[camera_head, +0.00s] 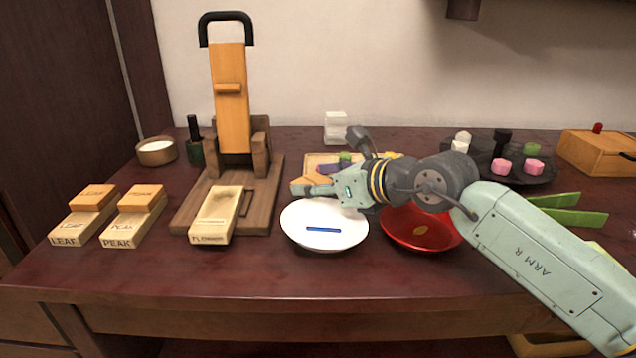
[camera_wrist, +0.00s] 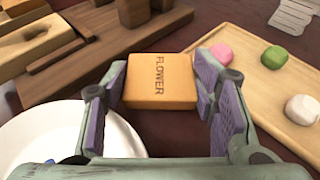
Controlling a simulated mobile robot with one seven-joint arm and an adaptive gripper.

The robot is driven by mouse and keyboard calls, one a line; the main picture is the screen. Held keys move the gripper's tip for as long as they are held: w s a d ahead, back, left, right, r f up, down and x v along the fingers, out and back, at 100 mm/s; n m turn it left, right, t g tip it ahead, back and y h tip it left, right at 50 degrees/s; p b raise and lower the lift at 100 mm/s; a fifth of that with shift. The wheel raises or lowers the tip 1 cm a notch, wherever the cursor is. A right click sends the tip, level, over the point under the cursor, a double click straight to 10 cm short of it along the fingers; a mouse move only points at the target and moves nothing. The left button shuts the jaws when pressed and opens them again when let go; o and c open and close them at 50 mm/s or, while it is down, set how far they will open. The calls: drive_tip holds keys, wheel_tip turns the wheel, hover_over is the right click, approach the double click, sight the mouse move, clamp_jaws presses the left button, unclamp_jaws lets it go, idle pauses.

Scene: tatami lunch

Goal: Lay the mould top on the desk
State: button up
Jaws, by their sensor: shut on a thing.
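The mould top is an orange wooden block marked FLOWER (camera_wrist: 160,80). In the wrist view it sits between the two purple pads of my gripper (camera_wrist: 160,98), which is shut on it, with the lettered face up. I cannot tell whether the block touches the dark red desk (camera_head: 150,280). The pale mould base (camera_head: 216,216), with a hollow in its top, lies on the wooden press board to the left.
A white plate (camera_head: 325,212) with a blue mark and a red bowl (camera_head: 420,243) stand in front of my arm. A tray (camera_wrist: 255,85) with coloured sweets is at right. The lever press (camera_head: 232,110) and LEAF (camera_head: 80,222) and PEAK (camera_head: 132,226) moulds are left.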

drive_tip(key=shift+f, duration=0.15)
drive_tip(key=o, duration=1.1)
drive_tip(key=shift+c, duration=0.2)
drive_tip(key=shift+r+p, duration=0.65)
drive_tip(key=shift+p, duration=0.15)
drive_tip(key=v, duration=1.2)
drive_tip(key=shift+p, duration=0.3)
drive_tip(key=shift+s, duration=0.1)
